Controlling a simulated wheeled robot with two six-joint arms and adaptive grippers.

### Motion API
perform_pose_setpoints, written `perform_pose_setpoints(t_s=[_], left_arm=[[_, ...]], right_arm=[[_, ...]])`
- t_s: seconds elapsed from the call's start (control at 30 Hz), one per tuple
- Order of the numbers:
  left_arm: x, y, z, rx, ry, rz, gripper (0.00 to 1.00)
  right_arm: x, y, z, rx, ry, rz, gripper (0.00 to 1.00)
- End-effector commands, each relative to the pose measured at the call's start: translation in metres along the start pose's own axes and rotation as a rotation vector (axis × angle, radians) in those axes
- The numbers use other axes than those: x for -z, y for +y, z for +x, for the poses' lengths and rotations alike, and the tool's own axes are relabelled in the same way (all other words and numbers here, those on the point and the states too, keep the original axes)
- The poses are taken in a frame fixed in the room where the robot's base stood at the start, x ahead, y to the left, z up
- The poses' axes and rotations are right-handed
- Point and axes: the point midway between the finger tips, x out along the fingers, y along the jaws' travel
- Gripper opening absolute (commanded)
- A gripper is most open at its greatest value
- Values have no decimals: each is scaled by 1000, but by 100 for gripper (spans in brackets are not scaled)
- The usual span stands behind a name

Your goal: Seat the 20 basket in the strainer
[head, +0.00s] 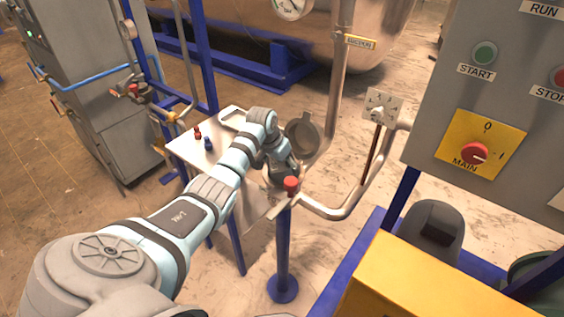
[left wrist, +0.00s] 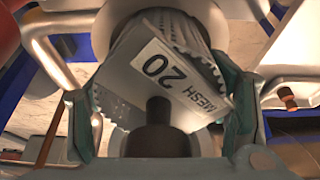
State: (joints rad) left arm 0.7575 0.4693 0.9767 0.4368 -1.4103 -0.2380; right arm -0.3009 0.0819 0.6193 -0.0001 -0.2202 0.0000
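The 20 basket (left wrist: 138,68) is in the left wrist view, a perforated basket with a white plate reading "20 MESH". It sits tilted and turned between the fingers of my left gripper (left wrist: 160,108). A dark knob (left wrist: 159,108) stands up in front of the plate. The fingers are wide apart, one on each side of the basket, clear of the knob; contact with the basket's edges is unclear. In the head view my left gripper (head: 284,172) is at the strainer, below its raised round lid (head: 303,132), and hides the strainer's mouth. My right gripper is not in view.
A metal table (head: 190,150) left of the strainer holds small red (head: 197,132) and blue (head: 208,143) pieces. A red knob (head: 291,184) is beside the gripper. Pipes (head: 345,212) run right, toward a control panel (head: 450,110) and yellow box (head: 420,285).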

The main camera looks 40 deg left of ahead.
Motion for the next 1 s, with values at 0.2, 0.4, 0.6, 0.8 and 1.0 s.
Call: perform_pose_setpoints(t_s=[0.2, 0.4, 0.6, 0.8, 1.0], left_arm=[[4, -2, -3, 4, 14, 1, 90], [4, -2, -3, 4, 13, 1, 90], [6, -2, -26, 6, 16, 3, 90], [5, -2, -81, 7, 17, 5, 90], [4, -1, -118, 4, 15, 2, 90]], right_arm=[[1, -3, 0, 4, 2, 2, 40], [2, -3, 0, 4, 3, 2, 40], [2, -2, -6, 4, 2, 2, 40], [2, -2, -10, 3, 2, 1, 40], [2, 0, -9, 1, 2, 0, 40]])
